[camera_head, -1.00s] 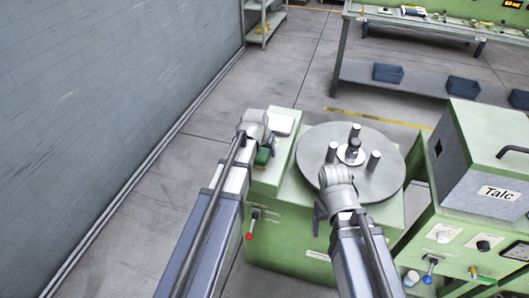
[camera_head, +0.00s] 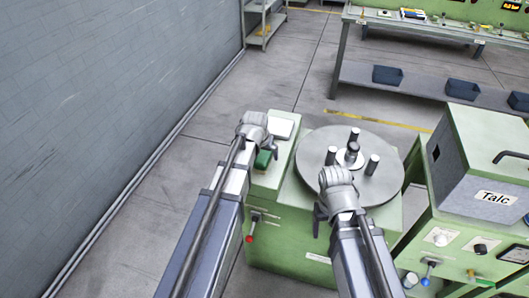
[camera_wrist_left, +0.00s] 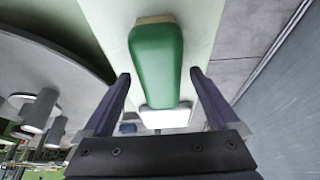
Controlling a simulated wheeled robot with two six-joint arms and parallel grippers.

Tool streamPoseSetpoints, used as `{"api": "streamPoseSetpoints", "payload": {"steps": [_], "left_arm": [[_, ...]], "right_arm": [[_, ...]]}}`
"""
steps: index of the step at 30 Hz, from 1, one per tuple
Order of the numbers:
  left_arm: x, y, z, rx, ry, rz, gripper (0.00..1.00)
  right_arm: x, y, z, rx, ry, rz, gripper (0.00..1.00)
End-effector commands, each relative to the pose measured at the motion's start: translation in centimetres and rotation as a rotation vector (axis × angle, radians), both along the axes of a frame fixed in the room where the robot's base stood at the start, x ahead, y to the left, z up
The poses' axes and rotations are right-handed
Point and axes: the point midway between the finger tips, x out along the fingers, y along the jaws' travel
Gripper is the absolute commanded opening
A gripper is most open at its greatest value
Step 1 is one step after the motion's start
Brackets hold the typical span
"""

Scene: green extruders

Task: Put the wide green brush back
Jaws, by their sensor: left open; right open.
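The wide green brush (camera_head: 263,159) lies on the light green top of the machine, left of the round plate, partly hidden by my left gripper in the head view. In the left wrist view the brush (camera_wrist_left: 157,62) shows a green back with a pale edge. My left gripper (camera_head: 270,143) is open. In its wrist view the fingers (camera_wrist_left: 158,92) stand apart on both sides of the brush's near part, and I cannot tell how far above it they are. My right gripper (camera_head: 322,215) is open and empty in front of the round plate; its fingertips are partly hidden.
A round grey plate (camera_head: 383,188) with several upright posts sits on the green machine. A white pad (camera_head: 283,127) lies behind the brush. A green Talc box (camera_head: 490,150) stands at the right. A workbench with blue bins (camera_head: 388,75) is at the back. A grey wall runs along the left.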

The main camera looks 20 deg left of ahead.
Motion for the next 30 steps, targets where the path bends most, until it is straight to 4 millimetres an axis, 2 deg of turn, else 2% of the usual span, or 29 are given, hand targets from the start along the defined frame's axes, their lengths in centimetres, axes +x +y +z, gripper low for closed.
{"api": "streamPoseSetpoints", "payload": {"steps": [1,12,18,26,29,30], "left_arm": [[-0.4,0.0,1.3,0.000,0.000,0.000,0.95],[-2.6,0.1,6.8,0.000,0.000,0.000,0.95],[-3.6,0.1,9.1,0.000,0.000,0.000,0.95],[-4.1,0.0,9.5,0.000,0.003,-0.003,0.95],[-5.9,-2.1,9.1,0.007,0.044,-0.035,0.95],[-7.3,-3.6,8.9,0.014,0.077,-0.059,0.95]], "right_arm": [[0.0,0.0,1.3,0.000,0.000,0.000,0.71],[0.0,0.0,6.8,0.000,0.000,0.000,0.71],[0.0,0.0,9.1,0.000,0.000,0.000,0.71],[0.0,0.0,9.5,0.000,0.000,0.000,0.71],[0.0,0.0,9.5,0.000,0.000,0.000,0.71],[0.0,0.0,9.5,0.000,0.000,0.000,0.71]]}}
